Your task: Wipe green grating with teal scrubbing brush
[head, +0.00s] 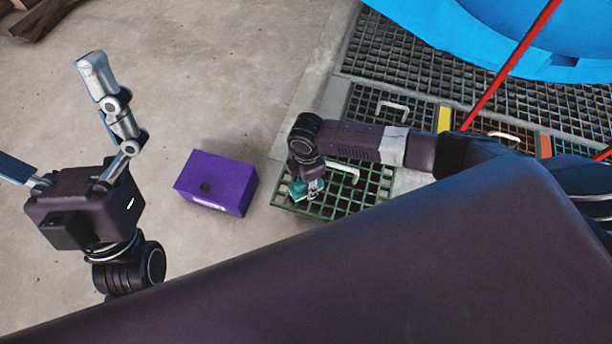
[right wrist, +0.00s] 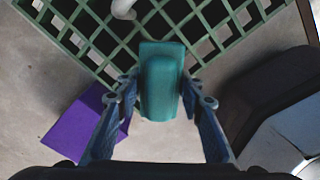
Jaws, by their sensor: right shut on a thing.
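The green grating (head: 345,207) lies on the floor right of centre in the head view, with a light handle on it. It also fills the top of the right wrist view (right wrist: 215,28). My right gripper (head: 311,187) is over the grating's left part, shut on the teal scrubbing brush (head: 297,190). In the right wrist view the brush (right wrist: 160,80) sits between the two fingers, its far end overlapping the grating's edge. Whether it touches the bars I cannot tell. My left gripper (head: 90,75) is raised at the left over bare floor; its finger opening is unclear.
A purple box (head: 222,180) stands on the floor just left of the grating. Dark floor gratings (head: 440,78), a red pole (head: 510,65) and a large blue object (head: 450,25) are at the upper right. Concrete floor at the upper left is mostly clear.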

